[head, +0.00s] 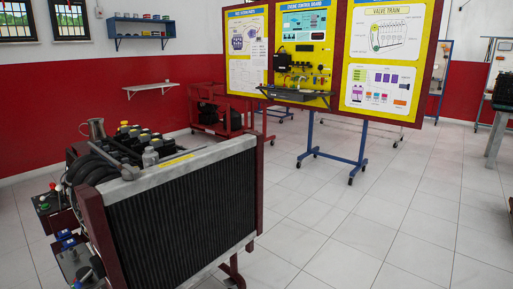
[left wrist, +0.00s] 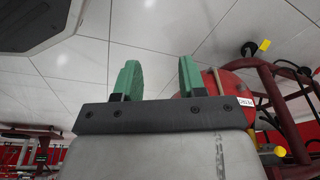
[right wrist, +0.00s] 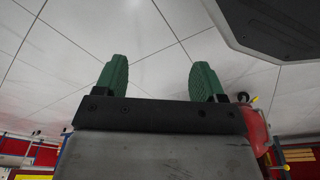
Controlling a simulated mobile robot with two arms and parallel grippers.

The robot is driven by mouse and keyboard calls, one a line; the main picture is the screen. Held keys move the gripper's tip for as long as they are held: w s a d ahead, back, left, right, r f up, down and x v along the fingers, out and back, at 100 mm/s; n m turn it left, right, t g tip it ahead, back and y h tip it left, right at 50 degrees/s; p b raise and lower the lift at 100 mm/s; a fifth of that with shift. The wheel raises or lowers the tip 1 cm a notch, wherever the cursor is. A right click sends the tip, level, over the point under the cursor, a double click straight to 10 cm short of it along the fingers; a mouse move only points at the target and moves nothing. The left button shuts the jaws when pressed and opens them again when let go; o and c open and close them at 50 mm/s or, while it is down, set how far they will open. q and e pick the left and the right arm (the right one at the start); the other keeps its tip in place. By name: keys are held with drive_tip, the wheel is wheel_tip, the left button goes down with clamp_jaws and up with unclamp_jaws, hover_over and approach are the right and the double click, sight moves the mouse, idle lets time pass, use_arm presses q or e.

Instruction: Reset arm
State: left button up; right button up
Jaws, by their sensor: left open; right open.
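My left gripper (left wrist: 157,80) shows in the left wrist view with its two green fingers apart and nothing between them. My right gripper (right wrist: 158,80) shows in the right wrist view, also with its green fingers apart and empty. Beyond both grippers there is white tiled floor. Neither arm shows in the head view.
An engine trainer with a black radiator (head: 185,215) stands close at the front left. A wheeled yellow display board (head: 390,60) stands behind. The tiled floor (head: 400,220) at the right is clear.

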use_arm(q)
drive_tip(key=s+a+g+p, duration=0.1)
drive_tip(key=s+p, duration=1.4)
drive_tip(key=s, duration=0.3)
drive_tip(key=shift+s+a+r+n+g, duration=0.2)
drive_tip(key=shift+r+n+g, duration=0.1)
drive_tip(key=shift+r, duration=0.15)
use_arm(e)
drive_tip(key=s+d+r+g, duration=0.1)
drive_tip(key=s+d+r, duration=0.1)
drive_tip(key=s, duration=1.3)
drive_tip(key=shift+d, duration=0.4)
use_arm(q)
drive_tip(key=shift+w, duration=0.1)
